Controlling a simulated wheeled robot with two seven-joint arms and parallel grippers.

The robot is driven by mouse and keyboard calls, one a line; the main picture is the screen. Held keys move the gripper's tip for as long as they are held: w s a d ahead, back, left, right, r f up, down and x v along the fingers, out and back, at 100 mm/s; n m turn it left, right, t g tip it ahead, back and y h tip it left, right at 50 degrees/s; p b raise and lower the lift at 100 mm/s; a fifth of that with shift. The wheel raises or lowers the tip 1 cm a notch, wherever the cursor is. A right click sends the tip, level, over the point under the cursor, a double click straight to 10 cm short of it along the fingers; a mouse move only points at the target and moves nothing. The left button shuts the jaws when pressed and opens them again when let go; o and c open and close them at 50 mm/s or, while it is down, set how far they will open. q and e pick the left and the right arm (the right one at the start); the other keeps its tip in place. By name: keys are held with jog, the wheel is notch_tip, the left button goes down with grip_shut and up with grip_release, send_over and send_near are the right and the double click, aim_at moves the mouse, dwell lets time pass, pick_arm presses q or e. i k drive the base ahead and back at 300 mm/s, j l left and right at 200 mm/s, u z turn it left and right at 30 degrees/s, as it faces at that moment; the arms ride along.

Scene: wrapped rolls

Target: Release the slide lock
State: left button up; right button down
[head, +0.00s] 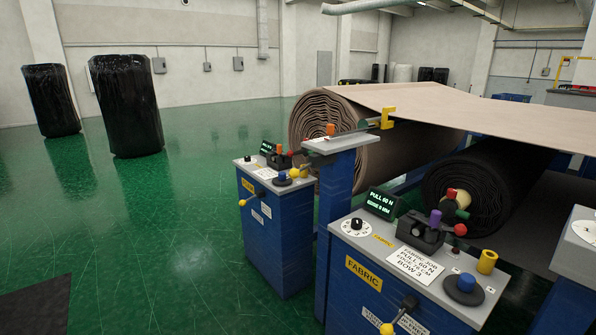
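Neither of my grippers shows in the head view. No part is labelled as a slide lock, so I cannot tell which one it is. On the near blue console (425,285), a black block (420,236) carries a purple knob (435,218) and a red ball (460,230). A rail there ends in a yellow bracket (387,118). A yellow-knobbed lever (387,328) sits on the near console's front.
The near console also has a display (381,203), white dial (356,227), job card (415,263), blue button (466,284) and yellow cylinder (487,262). A second console (270,235) stands behind left. Fabric rolls (330,117) fill the right. Green floor (150,230) at left is mostly open.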

aim_at(294, 173)
jog(key=i+l+u, duration=0.15)
jog(key=i+u, duration=0.2)
jog(key=i, duration=0.35)
jog(key=i+l+u, duration=0.4)
jog(key=i, duration=0.3)
jog(key=i+l+u, duration=0.35)
jog(key=i+l, duration=0.2)
jog(key=i, duration=0.05)
